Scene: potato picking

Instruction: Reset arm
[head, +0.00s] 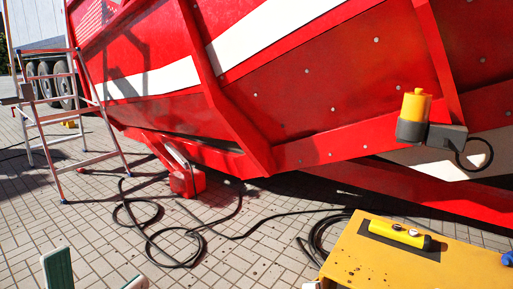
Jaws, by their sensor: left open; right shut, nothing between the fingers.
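My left gripper (97,275) is at the lower left edge of the head view. A small pale tip at the bottom edge beside the yellow table seems to be my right gripper (311,285). It is shut and empty, and nearly all of it is out of frame. Most of both arms is out of view.
A large red machine (330,90) fills the back. A yellow-topped table (365,262) at lower right bears a yellow torch (399,235). A yellow and grey lamp (414,115) is on the machine. A stepladder (88,95) stands left. Black hoses (160,250) cross the paving.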

